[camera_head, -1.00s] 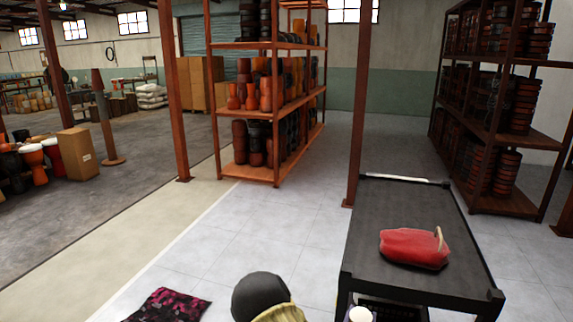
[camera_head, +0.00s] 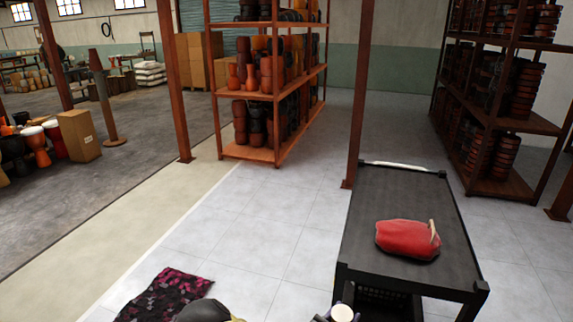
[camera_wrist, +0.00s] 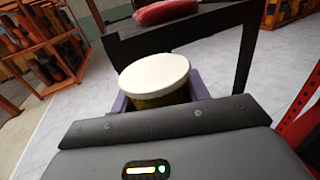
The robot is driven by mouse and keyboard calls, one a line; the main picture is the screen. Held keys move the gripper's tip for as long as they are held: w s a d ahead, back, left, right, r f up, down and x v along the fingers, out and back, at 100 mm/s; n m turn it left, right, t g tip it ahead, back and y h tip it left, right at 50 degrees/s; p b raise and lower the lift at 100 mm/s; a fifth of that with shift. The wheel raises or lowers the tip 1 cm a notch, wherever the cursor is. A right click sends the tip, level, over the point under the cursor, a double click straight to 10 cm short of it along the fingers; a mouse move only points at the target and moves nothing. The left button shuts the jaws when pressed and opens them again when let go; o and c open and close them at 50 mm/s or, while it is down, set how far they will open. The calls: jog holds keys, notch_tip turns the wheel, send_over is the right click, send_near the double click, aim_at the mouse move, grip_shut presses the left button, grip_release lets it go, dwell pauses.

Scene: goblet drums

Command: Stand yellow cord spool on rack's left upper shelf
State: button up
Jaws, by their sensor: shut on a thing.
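The yellow cord spool (camera_wrist: 153,72) has a white round end facing up and a strip of yellow side below it in the wrist view. My gripper (camera_wrist: 160,98) is shut on it, with purple-grey fingers on either side. In the head view only the spool's white end (camera_head: 342,312) shows at the bottom edge, in front of the black cart; the rest is cut off. An orange-brown rack (camera_head: 250,93) stands at back centre with drums on its shelves, and another rack (camera_head: 530,123) stands at right. I cannot tell which rack is the task's.
A black cart (camera_head: 385,187) stands close ahead, with a red bag (camera_head: 407,239) on top. A patterned dark-pink cloth (camera_head: 165,295) lies on the floor at left. Rust-coloured posts (camera_head: 357,100) rise nearby. A red frame edge (camera_wrist: 298,115) is close at right in the wrist view.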

jog(key=s+p, duration=0.1)
jog(key=s+m+g+h+p, duration=0.1)
jog(key=s+g+h+p, duration=0.1)
jog(key=shift+a+r+m, duration=0.25)
jog(key=shift+r+m, duration=0.1)
jog(key=shift+m, duration=0.05)
jog(key=shift+s+f+m+g+h, duration=0.3)
jog(key=shift+s+g, duration=0.1)
jog(key=shift+s, duration=0.15)
jog(key=w+r+n+t+y+p, duration=0.1)
jog(key=r+p, duration=0.1)
jog(key=r, duration=0.1)
jog(key=w+d+r+n+t+y+p, duration=0.1)
jog(key=r+p, duration=0.2)
jog(key=r, duration=0.1)
jog(key=w+r+n+t+y+p, duration=0.1)
jog(key=r+t+y+p, duration=0.1)
jog(key=r, duration=0.1)
jog(key=shift+w+d+r+n+p, duration=0.25)
jog(key=shift+w+d+n+p, duration=0.05)
jog(key=shift+w, duration=0.1)
notch_tip(320, 180, up, 7)
jog(key=w+a+n+t+y+p, duration=0.1)
jog(key=w+n+t+y+p, duration=0.1)
jog(key=n+y+p, duration=0.4)
jog(key=t+y+p, duration=0.1)
jog(key=y+p, duration=0.2)
jog(key=y, duration=0.1)
jog(key=shift+a+n+p, duration=0.4)
